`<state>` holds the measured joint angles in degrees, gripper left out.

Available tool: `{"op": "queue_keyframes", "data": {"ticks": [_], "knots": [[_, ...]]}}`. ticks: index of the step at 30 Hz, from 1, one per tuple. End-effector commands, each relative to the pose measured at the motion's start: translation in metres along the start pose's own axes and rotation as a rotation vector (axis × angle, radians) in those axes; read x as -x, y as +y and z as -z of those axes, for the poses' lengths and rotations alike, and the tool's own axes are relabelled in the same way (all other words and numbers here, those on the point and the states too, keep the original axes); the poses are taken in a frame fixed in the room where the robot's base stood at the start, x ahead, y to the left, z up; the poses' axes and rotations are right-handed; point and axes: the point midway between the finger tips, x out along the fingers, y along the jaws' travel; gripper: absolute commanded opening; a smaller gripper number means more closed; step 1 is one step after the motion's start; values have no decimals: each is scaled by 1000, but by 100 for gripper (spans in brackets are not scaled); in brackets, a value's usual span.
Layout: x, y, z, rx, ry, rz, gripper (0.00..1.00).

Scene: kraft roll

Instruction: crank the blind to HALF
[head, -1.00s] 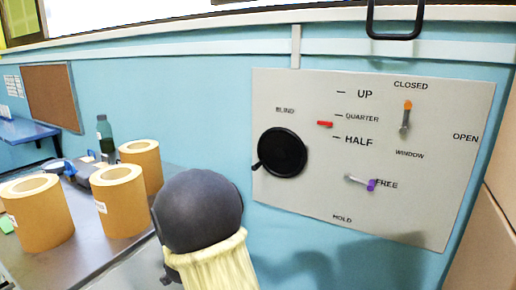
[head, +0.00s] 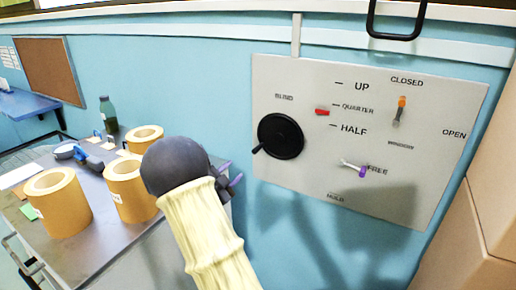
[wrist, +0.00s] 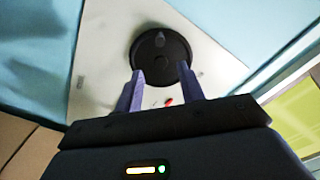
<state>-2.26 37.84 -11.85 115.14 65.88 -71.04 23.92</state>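The blind crank is a black disc (head: 281,136) on a pale grey panel (head: 290,185), with its small handle (head: 257,148) pointing to the lower left. In the wrist view the disc (wrist: 174,62) lies just beyond my fingertips, with a knob (wrist: 160,40) near its far rim. The red blind marker (head: 322,112) sits slightly below the QUARTER mark, above HALF. A purple-tipped lever (head: 355,168) points right to FREE. My gripper (head: 235,175) is left of and below the crank; the wrist view shows its two fingers (wrist: 161,72) apart and empty.
An orange-tipped window lever (head: 400,110) points up to CLOSED. A table (head: 95,240) at left holds several kraft rolls (head: 58,203) and a dark green bottle (head: 108,115). A black bar handle (head: 397,36) hangs above the panel. Tan boxes (head: 490,215) stand at right.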

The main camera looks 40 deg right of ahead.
Motion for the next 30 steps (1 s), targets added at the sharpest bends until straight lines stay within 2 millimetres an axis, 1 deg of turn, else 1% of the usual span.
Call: {"op": "queue_keyframes", "data": {"ticks": [5, 8, 30], "knots": [[-10, 0, 1, 0, 2, -1, 39], [-23, 0, 1, 1, 1, -1, 39], [-152, -1, 1, 1, 0, -1, 39]]}}
